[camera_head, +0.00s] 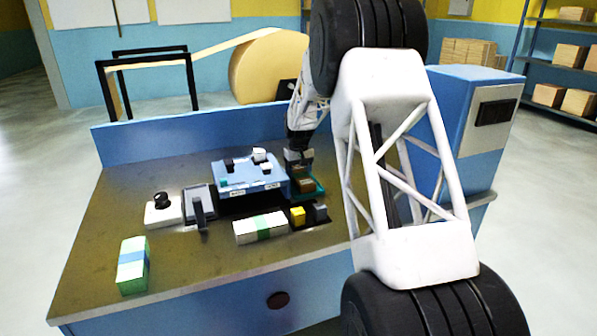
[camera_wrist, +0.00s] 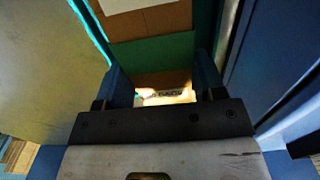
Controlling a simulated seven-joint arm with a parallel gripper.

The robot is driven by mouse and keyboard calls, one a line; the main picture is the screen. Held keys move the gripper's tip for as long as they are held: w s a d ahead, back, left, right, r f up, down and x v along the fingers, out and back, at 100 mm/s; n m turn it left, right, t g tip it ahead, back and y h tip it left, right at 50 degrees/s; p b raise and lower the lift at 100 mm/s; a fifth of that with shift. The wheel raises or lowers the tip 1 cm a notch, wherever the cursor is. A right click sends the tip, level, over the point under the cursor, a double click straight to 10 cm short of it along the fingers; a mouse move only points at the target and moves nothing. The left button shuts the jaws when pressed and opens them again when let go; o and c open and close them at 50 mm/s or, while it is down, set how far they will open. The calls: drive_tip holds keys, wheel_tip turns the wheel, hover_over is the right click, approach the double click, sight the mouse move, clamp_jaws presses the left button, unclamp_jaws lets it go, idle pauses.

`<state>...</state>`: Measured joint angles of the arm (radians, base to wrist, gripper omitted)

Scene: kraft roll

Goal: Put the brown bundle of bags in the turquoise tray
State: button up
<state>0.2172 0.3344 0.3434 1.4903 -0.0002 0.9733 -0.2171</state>
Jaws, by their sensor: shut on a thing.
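The brown bundle of bags (camera_head: 305,185) shows below my gripper (camera_head: 299,160) in the head view, within the outline of the turquoise tray (camera_head: 320,188). In the wrist view, my gripper (camera_wrist: 163,78) is shut on brown material (camera_wrist: 160,79) with a pale, printed patch below it. More brown material (camera_wrist: 150,20) lies beyond a dark green strip; I cannot tell if it is the same bundle. The tray's bright turquoise edge (camera_wrist: 91,32) runs along the left. Whether the bundle touches the tray floor is hidden.
A blue box (camera_head: 245,175) with small items on top stands left of the tray. Another banded bundle (camera_head: 132,265) lies at the front left.

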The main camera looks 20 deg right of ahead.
drive_tip(key=shift+f, duration=0.3)
idle(0.4)
drive_tip(key=o, duration=1.1)
drive_tip(key=shift+r, duration=3.9)
